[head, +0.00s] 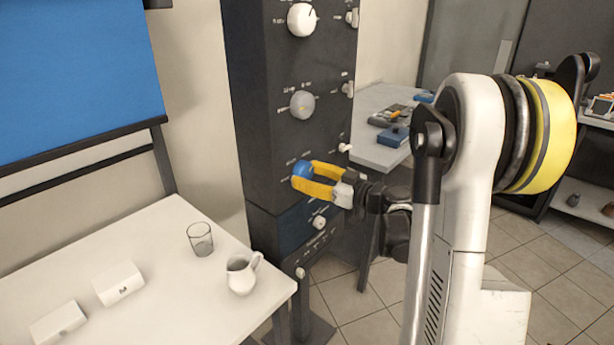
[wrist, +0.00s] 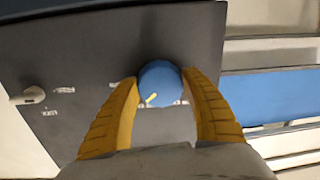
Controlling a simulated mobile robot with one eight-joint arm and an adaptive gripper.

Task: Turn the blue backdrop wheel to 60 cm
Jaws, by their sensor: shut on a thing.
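The blue backdrop wheel (head: 302,170) is a round knob on the front of the dark control column, below a grey knob. My gripper (head: 308,175) reaches it from the right, with its yellow fingers on either side of it. In the wrist view the blue wheel (wrist: 160,84) sits between the two fingertips (wrist: 160,88), which are shut on it. A short yellow mark shows near the wheel's lower left edge. The scale lettering around it is too small or hidden to read. The blue backdrop (head: 75,75) hangs at the left in the head view.
The dark column (head: 262,110) also bears a white knob (head: 301,20), a grey knob (head: 302,104) and several small switches. A white table (head: 150,255) at front left holds a glass (head: 200,239), a white jug (head: 243,273) and two white blocks. A grey bench (head: 375,150) stands behind.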

